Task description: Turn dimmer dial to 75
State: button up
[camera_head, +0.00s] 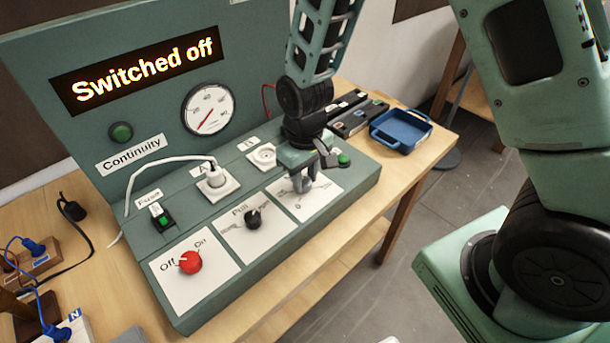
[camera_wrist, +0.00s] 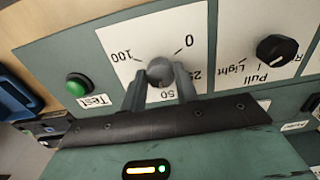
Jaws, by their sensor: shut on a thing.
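The grey dimmer dial (camera_wrist: 160,70) sits on a white plate (camera_wrist: 120,45) marked 0, 25, 50 and 100 in the wrist view. The 75 mark does not show there; my left finger covers that part of the scale. My gripper (camera_wrist: 160,88) has its two fingers on either side of the dial and is shut on it. Where the dial points I cannot tell. In the head view my gripper (camera_head: 302,182) reaches down over the right-hand plate (camera_head: 318,202) of the sloped panel and largely hides the dial.
A green Test button (camera_wrist: 78,85) is beside the dial plate. The black Pull Light knob (camera_head: 253,218) and red Off/On knob (camera_head: 190,262) are further left. A display (camera_head: 140,75) reads "Switched off", above a gauge (camera_head: 209,108). A blue tray (camera_head: 400,130) stands behind right.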

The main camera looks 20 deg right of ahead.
aim_at(304, 181)
jog(key=m, duration=0.4)
jog(key=shift+a+r+m+p, duration=0.1)
jog(key=shift+r+m+p, duration=0.05)
jog(key=shift+m+p, duration=0.2)
jog(key=shift+w+m+p, duration=0.1)
jog(key=shift+m+p, duration=0.6)
jog(key=shift+m, duration=1.55)
jog(key=o, duration=1)
notch_tip(304, 181, up, 17)
jog(key=shift+r+b, duration=0.1)
jog(key=shift+b, duration=0.5)
